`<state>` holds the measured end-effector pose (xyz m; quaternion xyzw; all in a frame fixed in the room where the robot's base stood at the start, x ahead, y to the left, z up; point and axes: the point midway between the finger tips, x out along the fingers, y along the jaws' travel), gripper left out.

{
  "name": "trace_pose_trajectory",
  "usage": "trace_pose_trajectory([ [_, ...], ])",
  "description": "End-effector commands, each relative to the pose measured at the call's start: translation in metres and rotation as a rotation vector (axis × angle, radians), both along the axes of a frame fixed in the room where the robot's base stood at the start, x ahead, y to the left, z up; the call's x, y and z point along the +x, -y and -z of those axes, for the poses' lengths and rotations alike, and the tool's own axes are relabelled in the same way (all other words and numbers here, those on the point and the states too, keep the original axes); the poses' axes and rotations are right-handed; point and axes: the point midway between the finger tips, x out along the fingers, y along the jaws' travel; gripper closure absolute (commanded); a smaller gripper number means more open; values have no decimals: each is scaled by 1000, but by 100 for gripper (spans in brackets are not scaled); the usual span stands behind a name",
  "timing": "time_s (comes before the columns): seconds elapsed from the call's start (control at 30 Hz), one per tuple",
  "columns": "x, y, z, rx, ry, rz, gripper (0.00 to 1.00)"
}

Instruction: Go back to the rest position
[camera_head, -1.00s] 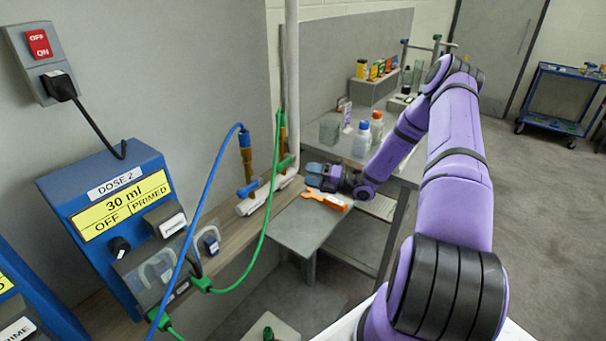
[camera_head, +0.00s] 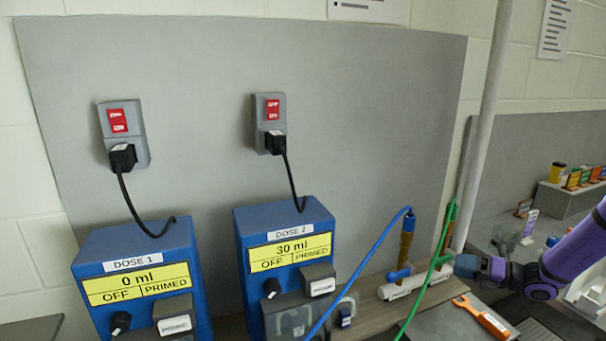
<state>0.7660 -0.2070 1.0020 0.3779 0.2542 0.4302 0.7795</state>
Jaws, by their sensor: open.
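My gripper (camera_head: 480,267) is at the right of the head view, at the end of my purple arm. It is open, and nothing shows between its fingers. It is just right of the white manifold (camera_head: 415,283) with its blue and green handled valves. An orange tool (camera_head: 485,318) lies on the grey shelf (camera_head: 440,325) below my gripper, apart from it. Most of my arm is outside the picture on the right.
Two blue dosing units stand at the left: Dose 1 (camera_head: 140,255) reads 0 ml and Dose 2 (camera_head: 290,232) reads 30 ml, both OFF and PRIMED. Their plugs sit in wall sockets. A blue hose (camera_head: 370,255), green hose (camera_head: 430,270) and white pipe (camera_head: 485,125) are near my gripper.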

Motion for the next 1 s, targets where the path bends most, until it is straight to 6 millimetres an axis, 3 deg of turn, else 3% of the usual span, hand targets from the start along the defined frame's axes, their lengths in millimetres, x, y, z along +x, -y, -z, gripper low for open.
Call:
trace_pose_trajectory([
  [0.1, -9, -24, -31, -155, 92, -127, 40],
  [0.5, -60, -88, -116, -604, 433, -545, 40],
  [1.0, -146, -138, -206, -1069, 914, -1070, 40],
])
